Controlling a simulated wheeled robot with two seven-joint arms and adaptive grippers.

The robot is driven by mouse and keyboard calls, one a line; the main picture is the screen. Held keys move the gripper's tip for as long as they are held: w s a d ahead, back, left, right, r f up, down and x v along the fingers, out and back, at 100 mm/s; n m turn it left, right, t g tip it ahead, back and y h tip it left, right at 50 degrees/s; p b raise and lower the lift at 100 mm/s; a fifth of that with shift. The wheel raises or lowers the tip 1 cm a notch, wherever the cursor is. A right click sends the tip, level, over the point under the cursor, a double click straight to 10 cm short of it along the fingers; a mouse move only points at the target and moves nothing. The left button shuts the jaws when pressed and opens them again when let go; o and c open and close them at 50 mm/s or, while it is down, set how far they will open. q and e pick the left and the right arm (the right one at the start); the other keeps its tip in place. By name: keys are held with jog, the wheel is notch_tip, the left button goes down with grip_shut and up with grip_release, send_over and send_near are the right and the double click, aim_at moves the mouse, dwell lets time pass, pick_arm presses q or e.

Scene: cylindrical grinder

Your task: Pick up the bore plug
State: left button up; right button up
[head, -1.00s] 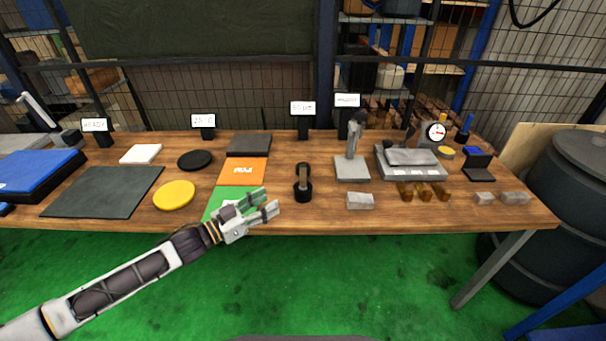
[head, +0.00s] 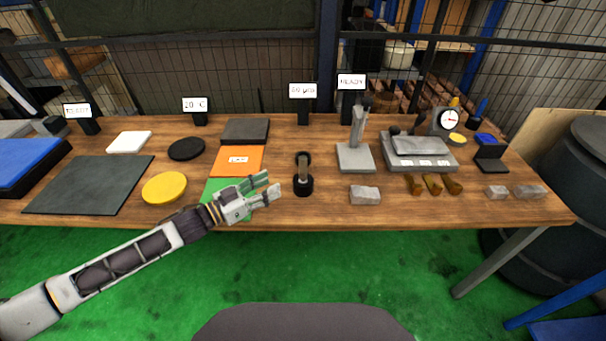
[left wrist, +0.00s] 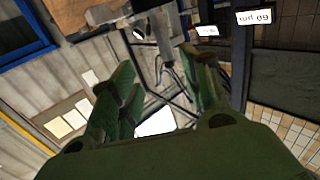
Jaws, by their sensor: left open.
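What looks like the bore plug (head: 303,176) is a small dark piece with a brownish middle and black ends. It stands near the front middle of the wooden table in the head view. My left gripper (head: 268,187) is left of it, apart from it, over the green mat (head: 214,190), with fingers pointing right. It is open and empty. In the left wrist view its green fingers (left wrist: 162,95) are spread, and I cannot make out the plug between them. My right gripper is not in view.
An orange mat (head: 236,160) lies behind the green one, and a yellow disc (head: 164,188) lies to the left. A grey stand (head: 355,155) and a grey block (head: 365,195) stand right of the plug. Small displays (head: 303,91) line the back edge.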

aim_at(300, 166)
pick_arm(q)
jog(key=shift+w, duration=0.1)
jog(key=shift+x, duration=4.3)
jog(key=shift+w+d+r, duration=0.15)
jog(key=shift+w+d, duration=0.8)
jog(key=shift+w, duration=0.3)
jog(key=shift+x, duration=1.05)
jog(key=shift+c, duration=0.3)
grip_shut()
